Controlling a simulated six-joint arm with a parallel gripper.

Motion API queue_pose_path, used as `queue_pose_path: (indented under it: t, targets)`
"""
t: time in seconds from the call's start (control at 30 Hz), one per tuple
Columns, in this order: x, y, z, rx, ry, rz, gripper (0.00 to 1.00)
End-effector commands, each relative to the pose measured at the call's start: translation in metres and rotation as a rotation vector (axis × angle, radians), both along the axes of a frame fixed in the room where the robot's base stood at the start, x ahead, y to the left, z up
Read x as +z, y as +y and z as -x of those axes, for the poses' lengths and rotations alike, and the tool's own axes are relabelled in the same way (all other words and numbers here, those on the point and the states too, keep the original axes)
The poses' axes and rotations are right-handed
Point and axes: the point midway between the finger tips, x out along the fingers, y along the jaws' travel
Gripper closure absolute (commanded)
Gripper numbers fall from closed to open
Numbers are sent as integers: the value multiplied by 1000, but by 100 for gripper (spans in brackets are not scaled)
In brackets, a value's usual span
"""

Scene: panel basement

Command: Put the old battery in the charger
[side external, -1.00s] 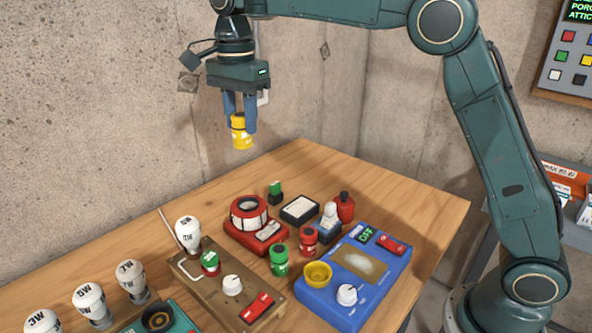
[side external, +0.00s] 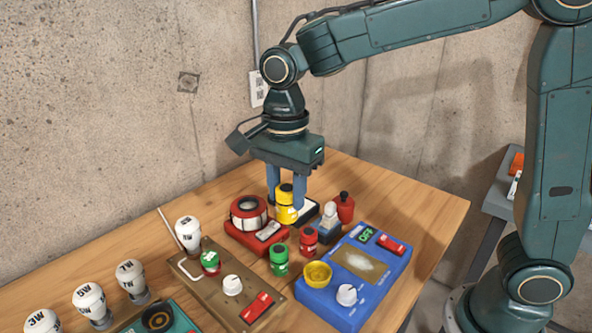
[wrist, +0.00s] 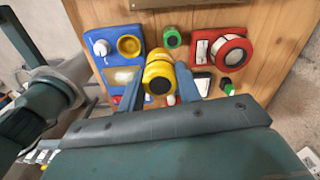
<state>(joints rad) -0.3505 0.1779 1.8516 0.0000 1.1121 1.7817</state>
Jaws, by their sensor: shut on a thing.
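A blue box (side external: 338,301) at the front right has a yellow round cup (side external: 318,274), a white knob, a red switch and a display reading OFF. The cup (wrist: 130,47) is apart from the cylinder. No label shows which device is the charger.
A green cylinder (side external: 279,260) and a red one (side external: 308,242) stand near the blue box. A red device with a ring (side external: 250,210), a red bottle (side external: 344,207) and a brown panel (side external: 214,285) crowd around. Several bulbs (side external: 90,302) stand left. The right table edge is clear.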

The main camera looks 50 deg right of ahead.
Motion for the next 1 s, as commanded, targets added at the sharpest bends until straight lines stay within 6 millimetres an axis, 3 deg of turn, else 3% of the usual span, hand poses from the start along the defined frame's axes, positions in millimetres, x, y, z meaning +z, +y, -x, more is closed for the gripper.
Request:
queue_pose_path:
  t: [0.2,0.4,1.0]
  targets:
    - [-20,-2,38,2,0,0,92]
    - [-32,-5,60,0,0,0,92]
    - [-43,-6,68,0,0,0,92]
